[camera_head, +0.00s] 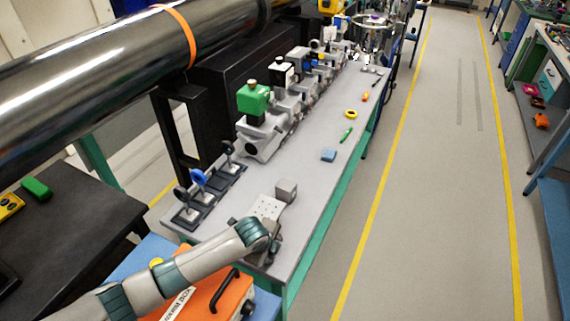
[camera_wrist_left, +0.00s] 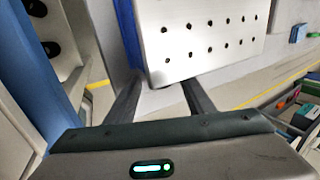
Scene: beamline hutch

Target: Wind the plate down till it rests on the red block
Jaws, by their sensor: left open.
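The plate (camera_head: 267,207) is pale with rows of small dark holes and sits near the front end of the long bench. In the left wrist view the plate (camera_wrist_left: 205,58) fills the upper middle, just beyond my fingertips. My left gripper (camera_wrist_left: 162,82) is open, with nothing seen between its fingers. In the head view my left arm reaches in from the left to the near side of the plate, and its wrist hides most of the gripper. A grey block (camera_head: 286,190) stands at the plate's far right corner. I cannot make out the red block or a winding knob.
Small dark optics mounts (camera_head: 199,177), one with a blue part, stand left of the plate. A green-topped device (camera_head: 254,98) is farther back. A light blue block (camera_head: 328,155) lies on clear bench surface. An orange case (camera_head: 205,292) is beneath my arm.

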